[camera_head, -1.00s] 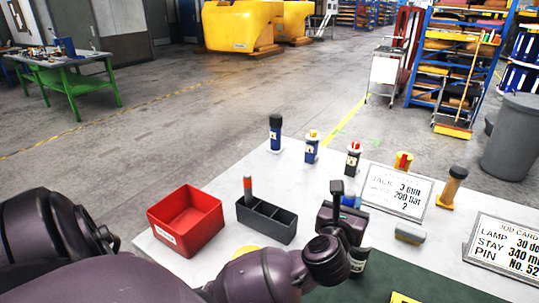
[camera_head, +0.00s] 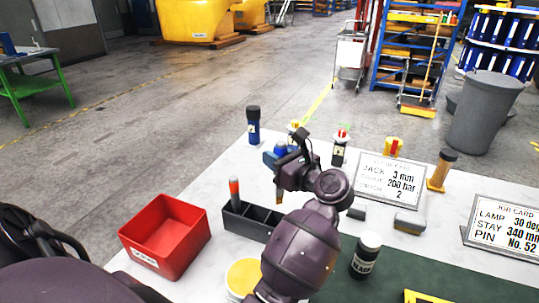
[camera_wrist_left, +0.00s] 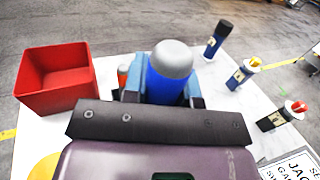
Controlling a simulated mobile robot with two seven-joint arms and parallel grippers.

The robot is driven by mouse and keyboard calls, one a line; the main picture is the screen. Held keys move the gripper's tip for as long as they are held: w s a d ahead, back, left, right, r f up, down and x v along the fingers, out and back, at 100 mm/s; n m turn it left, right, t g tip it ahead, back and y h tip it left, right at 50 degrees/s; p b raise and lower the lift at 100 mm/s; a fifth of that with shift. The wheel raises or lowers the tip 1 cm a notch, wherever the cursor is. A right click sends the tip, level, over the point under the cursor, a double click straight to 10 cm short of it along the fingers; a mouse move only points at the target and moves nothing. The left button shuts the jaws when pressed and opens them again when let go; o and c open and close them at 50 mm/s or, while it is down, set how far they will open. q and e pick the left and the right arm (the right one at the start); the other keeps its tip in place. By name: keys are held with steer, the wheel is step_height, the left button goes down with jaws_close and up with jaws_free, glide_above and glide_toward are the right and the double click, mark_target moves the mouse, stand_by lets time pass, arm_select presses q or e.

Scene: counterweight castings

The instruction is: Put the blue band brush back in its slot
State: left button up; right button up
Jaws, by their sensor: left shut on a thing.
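My left gripper (camera_head: 277,157) is shut on the blue band brush (camera_wrist_left: 168,80), which shows in the left wrist view as a blue shaft with a rounded grey end between the fingers. In the head view its brownish lower part hangs below the gripper, above the table and just right of the dark grey slotted holder (camera_head: 248,222). The holder has several compartments. A brush with an orange-red band (camera_head: 234,190) stands upright in its left compartment. The gripper and arm hide part of the holder's right end. My right gripper is not in view.
A red open bin (camera_head: 165,236) stands left of the holder, and a yellow-topped round container (camera_head: 243,278) in front. A dark bottle (camera_head: 366,255) stands right of my arm. A blue bottle (camera_head: 253,125) and other small items stand behind.

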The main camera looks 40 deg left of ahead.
arm_select(q)
steer(key=b, duration=0.2)
glide_above(281, 193)
steer(key=a, duration=0.2)
steer(key=shift+f, duration=2.1)
steer(key=shift+w+f+b, duration=0.2)
steer(key=shift+f+b, duration=1.7)
steer(key=shift+f, duration=0.85)
steer(key=shift+a, duration=0.1)
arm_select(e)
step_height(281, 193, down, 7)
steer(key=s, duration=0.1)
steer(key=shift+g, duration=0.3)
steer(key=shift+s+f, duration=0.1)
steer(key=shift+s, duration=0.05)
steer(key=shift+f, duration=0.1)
